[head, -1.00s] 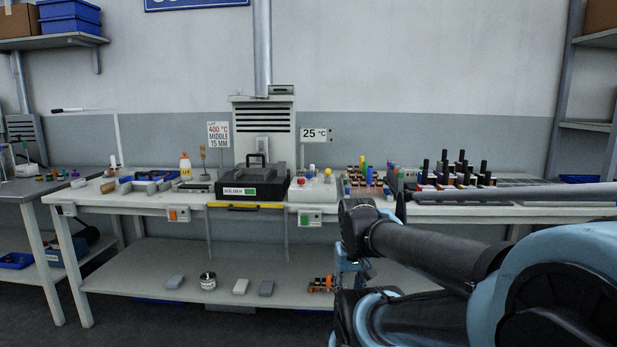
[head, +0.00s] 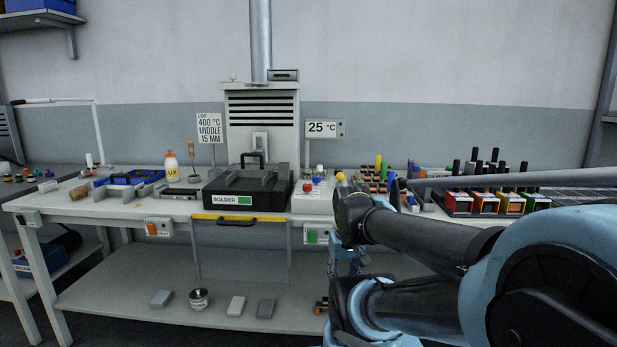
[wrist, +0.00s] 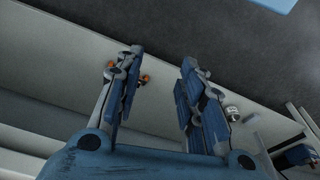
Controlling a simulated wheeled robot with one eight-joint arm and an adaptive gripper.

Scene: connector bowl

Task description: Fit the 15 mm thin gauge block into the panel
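My gripper (wrist: 158,65) is open and empty in the wrist view, its two blue-and-grey fingers well apart above the lower shelf and floor. In the head view my arm hides where the gripper ends. I cannot tell for sure which thing is the 15 mm thin gauge block or the panel. Three small grey blocks (head: 161,298) (head: 236,305) (head: 266,307) lie on the lower shelf, away from my gripper; their thickness is unreadable.
A black box labelled SOLDER (head: 225,201) sits on the workbench (head: 90,206), with a yellow handle (head: 240,219) below. A metal pot (head: 199,299) stands on the lower shelf (head: 110,295). Racks of coloured blocks (head: 472,203) stand at right. A 25 °C sign (head: 322,128) stands behind.

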